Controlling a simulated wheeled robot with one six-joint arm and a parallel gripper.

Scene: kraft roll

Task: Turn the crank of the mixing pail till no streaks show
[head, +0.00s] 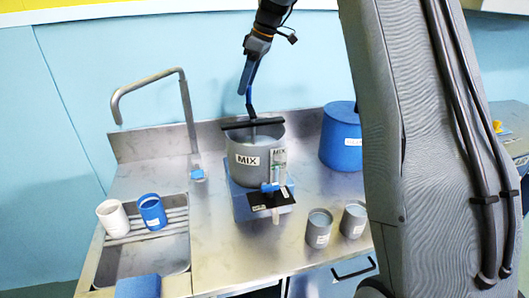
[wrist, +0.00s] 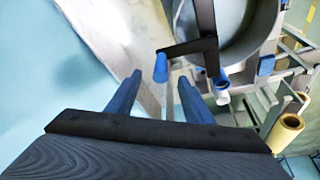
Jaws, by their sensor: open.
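The grey mixing pail (head: 240,158), labelled MIX, stands on a blue base on the steel counter, with a black bar across its top. In the wrist view the pail's rim (wrist: 268,48) is at the upper right. The black crank arm (wrist: 192,47) there ends in a blue crank handle (wrist: 161,63). My gripper (wrist: 160,78) is open, its blue fingers on either side of the line to the handle; I cannot tell whether they touch it. In the head view my gripper (head: 244,88) is above the pail. The pail's contents are too unclear to tell streaks.
A sink with a tall tap (head: 188,110) is at left, holding a white cup (head: 112,218) and a blue cup (head: 152,212). Two grey cups (head: 319,228) (head: 353,220) stand at the front right. A blue bucket (head: 340,135) is at the back right. A black card (head: 270,198) is before the pail.

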